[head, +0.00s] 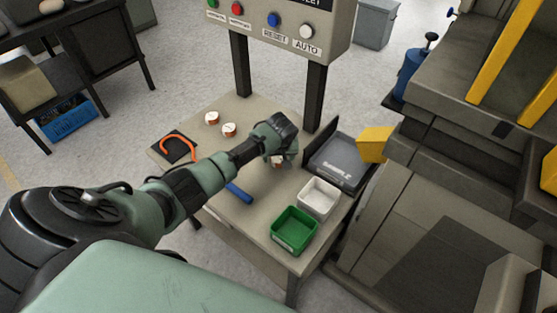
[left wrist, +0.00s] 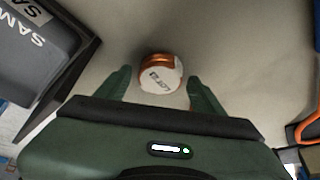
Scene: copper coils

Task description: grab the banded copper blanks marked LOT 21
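Two copper blanks with white labels, one (head: 212,117) farther back and one (head: 229,129) nearer, stand on the table (head: 240,105) left of my left arm. A third blank (head: 277,161) is partly hidden under my left gripper (head: 284,159) in the head view. In the left wrist view this blank (left wrist: 160,72) is copper with a white label lettered LOT; its number is too small to read surely. The gripper's two green fingers are spread, with the blank between and just beyond their tips, a gap on each side. My right gripper is not in view.
A white bin (head: 318,198) and green bin (head: 294,231) stand at the front right. A blue tool (head: 239,193) and orange hook-shaped item (head: 180,143) lie left. The control panel's posts rise behind.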

